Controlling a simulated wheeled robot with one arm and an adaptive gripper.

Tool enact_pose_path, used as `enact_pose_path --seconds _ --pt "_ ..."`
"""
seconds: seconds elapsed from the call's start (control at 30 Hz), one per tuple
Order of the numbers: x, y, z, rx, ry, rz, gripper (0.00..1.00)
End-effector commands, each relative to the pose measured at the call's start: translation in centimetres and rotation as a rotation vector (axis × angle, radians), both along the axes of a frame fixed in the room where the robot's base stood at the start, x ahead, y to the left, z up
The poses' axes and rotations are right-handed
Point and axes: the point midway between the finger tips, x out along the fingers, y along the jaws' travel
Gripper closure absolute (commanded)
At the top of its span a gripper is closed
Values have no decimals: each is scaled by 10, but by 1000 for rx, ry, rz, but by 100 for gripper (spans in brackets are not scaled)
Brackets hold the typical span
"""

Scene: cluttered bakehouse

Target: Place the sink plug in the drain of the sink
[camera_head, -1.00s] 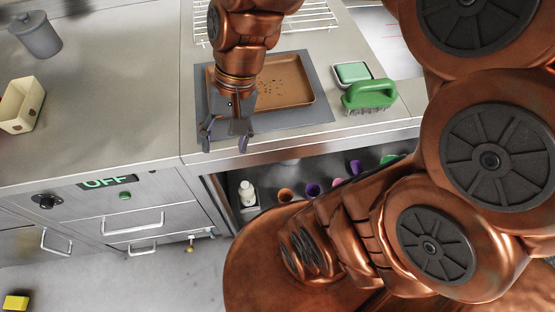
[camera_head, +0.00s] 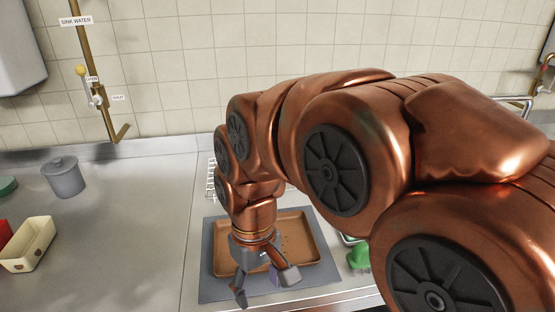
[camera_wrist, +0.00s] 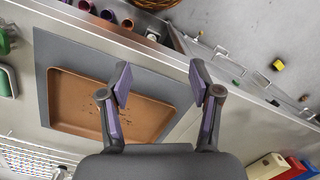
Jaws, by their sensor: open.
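I cannot make out the sink plug, the sink or its drain in either current view. My gripper (camera_head: 265,286) is open and empty, pointing down over the front part of a brown tray. In the wrist view my gripper (camera_wrist: 160,85) has its two fingers well apart, with counter and tray edge between and beyond them. My arm hides much of the right side of the head view.
The brown tray (camera_wrist: 70,105) with dark crumbs lies on a grey mat (camera_wrist: 43,85). A green brush (camera_head: 358,258) is right of it. A lidded grey pot (camera_head: 63,178) and a cream bin (camera_head: 40,235) stand left. The counter between bin and mat is clear.

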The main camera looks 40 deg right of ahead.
Motion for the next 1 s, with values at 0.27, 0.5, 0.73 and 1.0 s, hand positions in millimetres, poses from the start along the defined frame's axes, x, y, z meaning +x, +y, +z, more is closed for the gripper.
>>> enact_pose_path --seconds 0.27,0.5,0.73,1.0 --pt "91 -27 53 41 -63 32 37" --pt "160 -61 90 66 -123 69 37" --pt "219 -103 117 81 -179 108 37" --pt "276 -161 142 81 -248 158 37"
